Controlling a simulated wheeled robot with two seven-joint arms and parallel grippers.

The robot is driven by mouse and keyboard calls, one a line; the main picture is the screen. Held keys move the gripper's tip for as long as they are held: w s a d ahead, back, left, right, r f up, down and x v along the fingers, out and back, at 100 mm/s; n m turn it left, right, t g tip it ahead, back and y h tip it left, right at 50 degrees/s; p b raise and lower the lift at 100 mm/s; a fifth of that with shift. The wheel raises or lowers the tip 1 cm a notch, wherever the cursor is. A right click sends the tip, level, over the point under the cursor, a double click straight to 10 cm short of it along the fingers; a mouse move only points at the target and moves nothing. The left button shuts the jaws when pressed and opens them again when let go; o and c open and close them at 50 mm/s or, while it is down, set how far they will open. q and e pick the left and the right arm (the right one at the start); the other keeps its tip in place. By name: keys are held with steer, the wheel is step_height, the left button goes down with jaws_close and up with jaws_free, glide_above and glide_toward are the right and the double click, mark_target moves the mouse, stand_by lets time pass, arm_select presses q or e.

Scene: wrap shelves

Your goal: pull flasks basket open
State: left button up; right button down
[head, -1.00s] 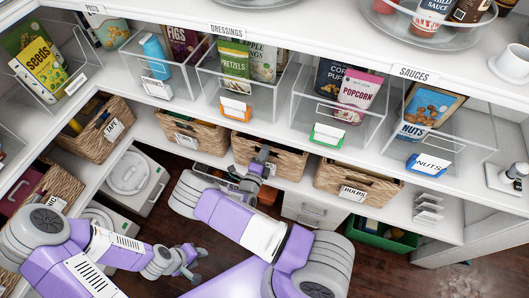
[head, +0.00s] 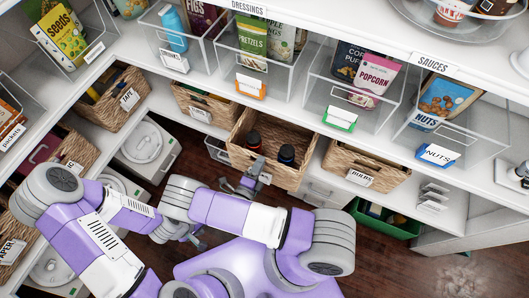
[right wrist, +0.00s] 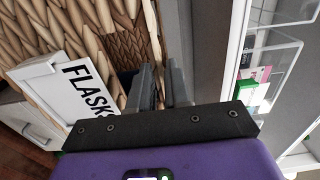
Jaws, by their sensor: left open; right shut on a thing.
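The flasks basket (head: 284,176) is a woven wicker basket standing out from the middle shelf, with dark flasks (head: 286,155) showing inside. In the right wrist view its wicker front (right wrist: 95,22) fills the upper left, with a white label (right wrist: 62,98) reading "FLASK", its end cut off. My right gripper (head: 250,182) is at the basket's front. In the right wrist view its fingers (right wrist: 158,88) are shut on the basket front beside the label; the exact grip is partly hidden. My left gripper (head: 198,240) is open and empty, low over the floor, away from the basket.
A bulbs basket (head: 366,163) stands to the right and another wicker basket (head: 203,108) to the left. A green crate (head: 385,219) is below right. Clear bins line the shelf above. Dark wooden floor (head: 400,265) is open in front.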

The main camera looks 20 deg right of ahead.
steer(key=shift+v, duration=1.75)
steer(key=c, duration=1.1)
jaws_free()
steer(key=shift+r, duration=0.1)
